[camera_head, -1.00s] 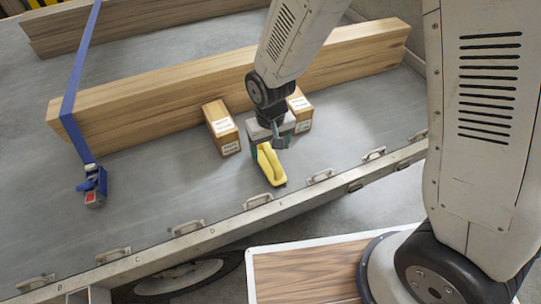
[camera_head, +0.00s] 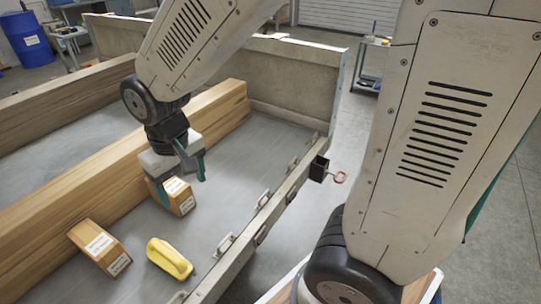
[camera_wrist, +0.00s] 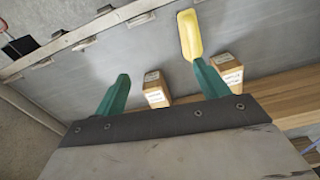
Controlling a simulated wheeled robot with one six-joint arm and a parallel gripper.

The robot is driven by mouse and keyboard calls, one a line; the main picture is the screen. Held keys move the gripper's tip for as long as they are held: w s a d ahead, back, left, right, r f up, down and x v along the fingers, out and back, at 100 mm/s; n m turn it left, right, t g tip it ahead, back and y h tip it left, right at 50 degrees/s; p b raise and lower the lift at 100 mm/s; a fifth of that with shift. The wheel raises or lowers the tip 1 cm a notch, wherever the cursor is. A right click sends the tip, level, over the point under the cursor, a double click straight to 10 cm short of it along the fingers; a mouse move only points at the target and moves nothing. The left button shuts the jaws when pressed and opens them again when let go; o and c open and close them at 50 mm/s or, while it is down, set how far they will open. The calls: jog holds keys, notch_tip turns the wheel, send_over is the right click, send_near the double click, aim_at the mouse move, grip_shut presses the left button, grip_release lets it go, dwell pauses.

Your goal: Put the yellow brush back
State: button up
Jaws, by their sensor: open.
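The yellow brush (camera_head: 170,258) lies on the grey trailer bed, between a cardboard box and the side rail, apart from my gripper. My gripper (camera_head: 181,187) is open and empty, with its green fingers above the bed by the farther box. In the wrist view the brush (camera_wrist: 189,35) appears just past the tip of the right finger, and my gripper (camera_wrist: 161,72) has nothing between its fingers. A small black holder (camera_head: 319,168) with a red ring-shaped end is fixed on the trailer's side rail; it also shows at the left of the wrist view (camera_wrist: 20,46).
Two cardboard boxes, one nearer (camera_head: 98,246) and one farther (camera_head: 183,197), stand against the long wooden beam (camera_head: 75,207). Metal handles line the side rail (camera_head: 262,222). A concrete-like end wall (camera_head: 290,85) closes the bed. The bed beyond the farther box is clear.

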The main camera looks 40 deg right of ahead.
jog(key=s+d+r+m, duration=0.1)
jog(key=s+d+r, duration=0.4)
jog(key=s, duration=0.2)
jog(key=s+d+r+m, duration=0.1)
jog(key=s+d+r, duration=0.4)
jog(key=s, duration=0.3)
jog(key=shift+s+d+r+t, duration=0.25)
jog(key=shift+d+r+t, duration=0.15)
jog(key=shift+d, duration=0.3)
